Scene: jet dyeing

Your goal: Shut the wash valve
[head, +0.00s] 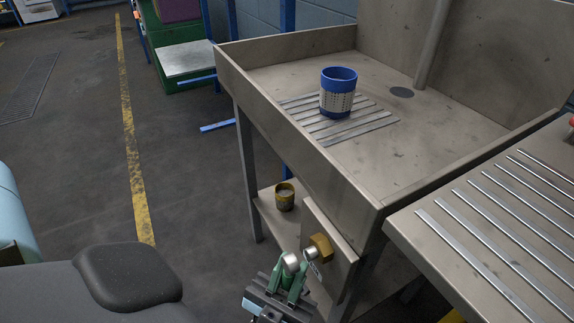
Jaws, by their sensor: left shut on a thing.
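The wash valve (320,247) is a brass-coloured body on a grey panel at the front of the steel sink stand, low in the middle of the head view. Silver metal parts show just to its left. My left gripper (291,268), with green fingers, is at these parts, just left of and below the brass body. It is shut on what looks like the valve's silver handle, and the fingers partly hide it. The handle's exact angle is hard to tell. My right gripper is not in view.
A small yellow-and-dark pot (285,197) stands on the lower shelf. A ribbed steel drainboard (470,215) is at the right. The floor at left is open.

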